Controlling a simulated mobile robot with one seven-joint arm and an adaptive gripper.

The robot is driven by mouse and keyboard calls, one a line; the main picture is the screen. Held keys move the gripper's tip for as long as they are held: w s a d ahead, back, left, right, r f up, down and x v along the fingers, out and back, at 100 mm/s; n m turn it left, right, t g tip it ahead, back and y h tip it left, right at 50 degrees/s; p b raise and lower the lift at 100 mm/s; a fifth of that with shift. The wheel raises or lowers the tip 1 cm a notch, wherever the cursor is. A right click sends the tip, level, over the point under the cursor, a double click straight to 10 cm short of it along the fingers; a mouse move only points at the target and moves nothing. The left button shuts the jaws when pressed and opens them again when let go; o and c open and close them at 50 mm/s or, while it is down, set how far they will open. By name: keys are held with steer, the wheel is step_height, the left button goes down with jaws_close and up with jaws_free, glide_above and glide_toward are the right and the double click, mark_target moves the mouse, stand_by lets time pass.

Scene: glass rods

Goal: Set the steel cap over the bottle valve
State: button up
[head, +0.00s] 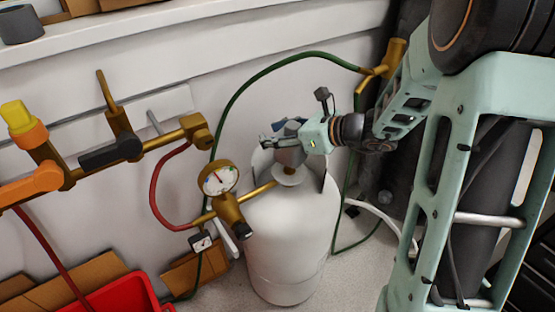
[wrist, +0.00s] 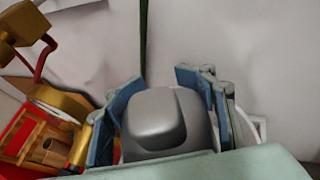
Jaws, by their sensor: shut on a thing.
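My gripper (head: 287,138) is above the white gas bottle (head: 292,235) in the head view. It is shut on the grey steel cap (head: 289,154). In the wrist view the cap (wrist: 155,122) fills the space between the two blue finger pads (wrist: 157,110). The cap sits directly above the bottle's neck, looking close to upright. A bit of brass valve (head: 290,170) shows below the cap, above the pale neck collar. The rest of the valve is hidden by the cap, and I cannot tell whether they touch.
A brass regulator with a round gauge (head: 219,179) sticks out left of the bottle. A green hose (head: 248,85) arches behind my gripper. Brass piping with valve handles (head: 110,150) lines the left wall. A red bin (head: 125,297) stands at lower left.

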step_height(320, 180, down, 5)
steer(key=shift+f+b, duration=0.15)
steer(key=shift+b, duration=0.7)
steer(key=shift+f, duration=0.1)
steer(key=o, duration=1.8)
steer(key=p+v, duration=0.3)
steer(key=v, duration=0.9)
steer(key=shift+s, duration=0.15)
